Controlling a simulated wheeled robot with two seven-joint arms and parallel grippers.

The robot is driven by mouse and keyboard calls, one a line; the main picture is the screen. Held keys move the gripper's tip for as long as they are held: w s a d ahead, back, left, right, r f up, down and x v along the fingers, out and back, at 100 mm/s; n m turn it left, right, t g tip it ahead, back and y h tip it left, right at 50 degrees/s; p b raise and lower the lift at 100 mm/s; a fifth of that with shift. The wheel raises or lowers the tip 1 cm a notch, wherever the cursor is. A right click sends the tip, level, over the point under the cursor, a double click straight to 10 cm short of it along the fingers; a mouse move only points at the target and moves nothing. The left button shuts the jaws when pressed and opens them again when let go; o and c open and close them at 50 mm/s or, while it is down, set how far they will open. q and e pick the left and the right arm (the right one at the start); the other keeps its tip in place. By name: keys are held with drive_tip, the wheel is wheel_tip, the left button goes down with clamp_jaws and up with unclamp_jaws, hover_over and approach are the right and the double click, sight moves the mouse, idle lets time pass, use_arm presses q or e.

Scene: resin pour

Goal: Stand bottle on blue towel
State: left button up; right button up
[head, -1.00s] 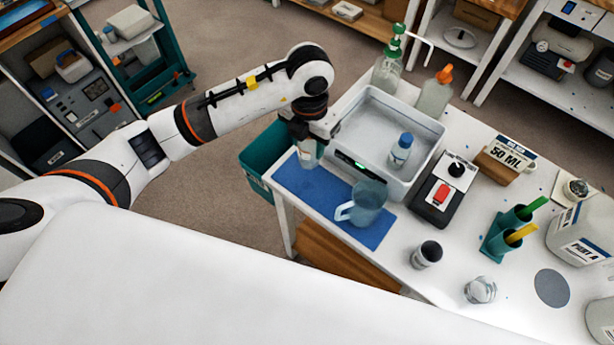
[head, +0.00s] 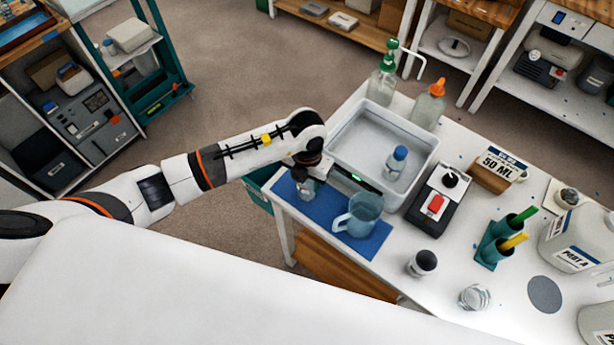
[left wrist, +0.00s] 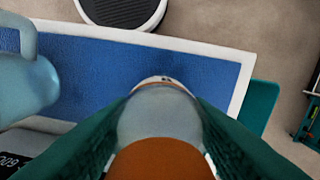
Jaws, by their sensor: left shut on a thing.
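My left gripper (head: 307,177) is shut on a clear bottle (head: 306,189) over the left end of the blue towel (head: 325,210). In the left wrist view, the bottle (left wrist: 160,118) has a translucent body and an orange top, between the teal fingers of my left gripper (left wrist: 160,135). The blue towel (left wrist: 110,70) spreads beneath it. The bottle looks roughly upright; I cannot tell whether its base touches the towel. My right gripper is not in view.
A blue jug (head: 362,217) stands on the towel, right of the bottle. A white tub (head: 350,130) holding a blue-capped bottle (head: 397,160) borders the towel behind. A black device with a red switch (head: 435,205) stands farther right. The table's left edge is close.

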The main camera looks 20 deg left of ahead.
use_arm(q)
drive_tip(key=shift+f, duration=0.1)
drive_tip(key=o, duration=1.2)
drive_tip(key=shift+o, duration=0.2)
drive_tip(key=shift+r, duration=0.25)
wheel_tip(320, 180, up, 10)
drive_tip(key=b, duration=0.3)
drive_tip(key=shift+r, duration=0.9)
